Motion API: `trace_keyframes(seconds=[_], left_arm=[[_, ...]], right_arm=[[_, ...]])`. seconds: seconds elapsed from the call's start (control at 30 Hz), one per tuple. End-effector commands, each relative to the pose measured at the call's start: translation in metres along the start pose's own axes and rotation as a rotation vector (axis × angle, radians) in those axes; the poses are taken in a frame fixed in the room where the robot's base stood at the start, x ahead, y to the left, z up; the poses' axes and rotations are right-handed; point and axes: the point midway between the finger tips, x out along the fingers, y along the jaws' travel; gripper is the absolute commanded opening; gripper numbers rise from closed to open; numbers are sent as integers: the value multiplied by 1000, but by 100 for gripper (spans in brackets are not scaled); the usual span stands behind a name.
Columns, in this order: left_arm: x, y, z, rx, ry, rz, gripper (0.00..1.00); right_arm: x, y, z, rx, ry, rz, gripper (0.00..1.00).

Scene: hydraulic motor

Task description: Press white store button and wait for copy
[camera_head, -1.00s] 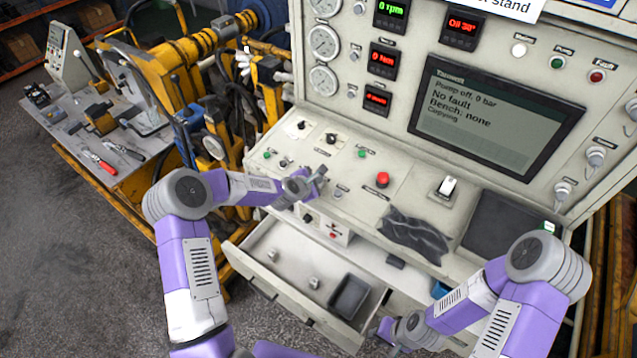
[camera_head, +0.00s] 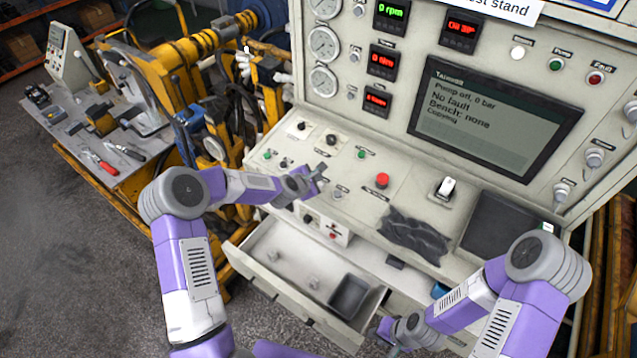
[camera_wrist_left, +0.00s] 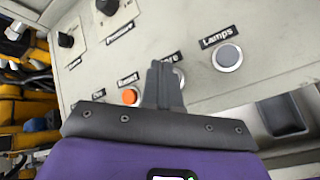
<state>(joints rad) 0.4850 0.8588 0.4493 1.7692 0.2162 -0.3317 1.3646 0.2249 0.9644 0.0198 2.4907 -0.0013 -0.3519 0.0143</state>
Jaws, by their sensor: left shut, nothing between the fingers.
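My left gripper (camera_head: 320,170) is shut and empty over the sloping control panel (camera_head: 405,192). In the left wrist view its closed fingers (camera_wrist_left: 163,72) stand in front of the store button (camera_wrist_left: 179,77). Only the button's right edge shows, and its label is partly covered, with "ore" readable. Whether the fingertips touch it is hidden. The display screen (camera_head: 490,118) reads "Pump off, 0 bar", "No fault", "Bench: none" and "Copying". My right gripper (camera_head: 388,332) is low, near the open drawer; its fingers are too unclear to judge.
An orange button (camera_wrist_left: 129,96) lies left of the fingers, and the lamps button (camera_wrist_left: 227,57) lies right. A red mushroom button (camera_head: 382,180), a white rocker switch (camera_head: 446,187) and a dark cloth (camera_head: 413,232) are farther right. The open drawer (camera_head: 285,262) juts out below.

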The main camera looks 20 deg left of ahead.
Motion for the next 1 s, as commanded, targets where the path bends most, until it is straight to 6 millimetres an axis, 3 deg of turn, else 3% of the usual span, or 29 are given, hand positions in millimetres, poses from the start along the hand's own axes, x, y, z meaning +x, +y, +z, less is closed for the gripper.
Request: trace_keyframes(seconds=[0.47, 1.0], left_arm=[[-32, 24, 24, 1, -1, 1, 0], [-32, 24, 24, 0, 0, 0, 0]], right_arm=[[-22, -8, 1, 0, 0, 0, 23], [-22, -8, 1, 0, 0, 0, 23]])
